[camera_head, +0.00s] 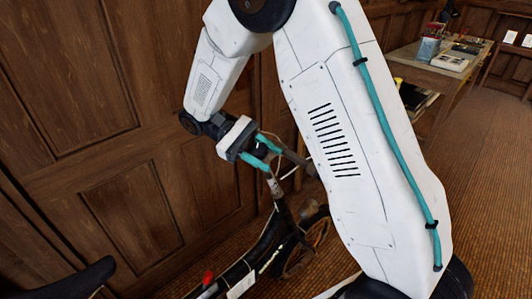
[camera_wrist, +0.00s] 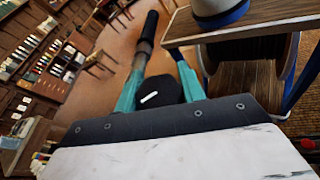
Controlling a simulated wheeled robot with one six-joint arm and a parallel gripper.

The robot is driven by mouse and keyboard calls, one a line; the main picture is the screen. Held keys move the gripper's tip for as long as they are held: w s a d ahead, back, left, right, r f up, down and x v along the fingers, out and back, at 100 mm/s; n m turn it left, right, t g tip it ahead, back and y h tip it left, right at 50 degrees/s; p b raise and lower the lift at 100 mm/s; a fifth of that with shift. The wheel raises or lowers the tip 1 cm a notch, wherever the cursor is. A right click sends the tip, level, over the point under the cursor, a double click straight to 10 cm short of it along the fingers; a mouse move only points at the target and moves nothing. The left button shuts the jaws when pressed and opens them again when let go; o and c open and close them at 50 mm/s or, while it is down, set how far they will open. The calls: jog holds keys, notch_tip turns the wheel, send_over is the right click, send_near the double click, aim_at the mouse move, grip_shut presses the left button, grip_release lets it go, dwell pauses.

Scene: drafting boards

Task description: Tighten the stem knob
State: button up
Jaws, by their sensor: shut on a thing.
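My gripper (camera_head: 270,154) has teal fingers and is at the top of a dark bicycle (camera_head: 268,240), near its handlebar. In the wrist view the two fingers (camera_wrist: 160,75) stand on either side of a round black stem knob (camera_wrist: 160,91) with a short white mark on its top. The gripper is shut on the knob. In the head view the knob is mostly hidden by the fingers. A handlebar (camera_wrist: 145,48) with a black grip runs away beyond the knob in the wrist view.
A wood-panelled wall (camera_head: 110,180) stands close behind the bicycle. A dark saddle (camera_head: 70,280) shows at the lower left. A table (camera_head: 440,72) with books and other items stands at the back right.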

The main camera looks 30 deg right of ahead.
jog(key=m+y, duration=0.2)
jog(key=y, duration=0.1)
jog(key=m+g+y, duration=0.1)
jog(key=shift+a+m, duration=0.25)
jog(key=shift+m, duration=0.15)
jog(key=shift+a+f+m+t+y, duration=0.1)
jog(key=shift+a+m+t+y, duration=0.1)
jog(key=shift+m+y, duration=0.8)
jog(key=shift+a+f+m+t+y, duration=0.15)
jog(key=shift+m+y, duration=0.45)
jog(key=shift+y, duration=0.7)
jog(key=shift+r, duration=0.1)
jog(key=o, duration=1)
jog(key=shift+c, duration=0.2)
jog(key=v, duration=0.7)
jog(key=shift+w+r, duration=0.2)
jog(key=shift+w, duration=0.1)
jog(key=shift+d, duration=0.15)
